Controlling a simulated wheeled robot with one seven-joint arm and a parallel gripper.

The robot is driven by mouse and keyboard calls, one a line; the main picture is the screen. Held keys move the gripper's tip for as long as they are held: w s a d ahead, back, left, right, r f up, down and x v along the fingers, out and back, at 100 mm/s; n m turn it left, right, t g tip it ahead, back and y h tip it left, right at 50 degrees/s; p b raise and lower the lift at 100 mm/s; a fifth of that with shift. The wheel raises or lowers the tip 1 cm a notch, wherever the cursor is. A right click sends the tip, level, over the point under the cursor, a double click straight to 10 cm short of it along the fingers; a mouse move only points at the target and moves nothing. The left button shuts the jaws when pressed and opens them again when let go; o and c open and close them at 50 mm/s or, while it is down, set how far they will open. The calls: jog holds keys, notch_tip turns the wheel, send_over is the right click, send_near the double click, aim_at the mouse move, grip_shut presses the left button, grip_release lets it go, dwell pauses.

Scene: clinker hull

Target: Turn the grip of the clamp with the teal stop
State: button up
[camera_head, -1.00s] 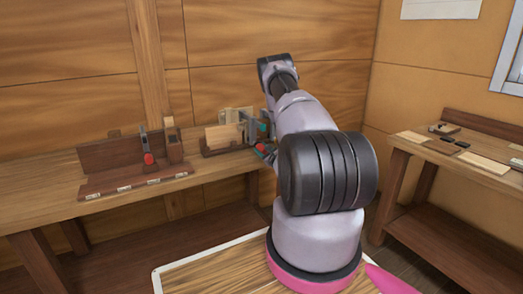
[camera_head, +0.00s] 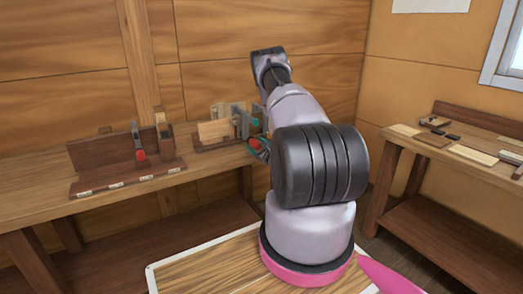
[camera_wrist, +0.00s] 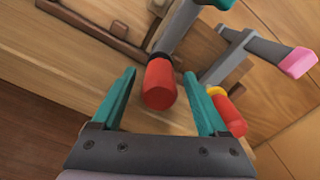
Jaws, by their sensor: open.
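The clamp with the teal stop (camera_wrist: 222,3) is at the top of the wrist view, with a grey bar running down to its red grip (camera_wrist: 158,85). My gripper (camera_wrist: 160,73) is open, with one teal finger on either side of this grip. The grip appears between the fingertips, with gaps on both sides; I cannot tell how deep it sits. In the head view the clamp's teal part (camera_head: 254,123) shows beside my arm, and my gripper (camera_head: 258,148) is small and partly hidden.
A second clamp with a pink stop (camera_wrist: 300,62) and a red grip (camera_wrist: 229,112) lies close to my right finger. A wooden rack (camera_head: 125,165) with another red-gripped clamp (camera_head: 140,154) stands left on the bench. A side bench (camera_head: 460,152) holds flat pieces.

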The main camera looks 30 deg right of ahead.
jog(key=s, duration=0.8)
jog(key=shift+s, duration=0.4)
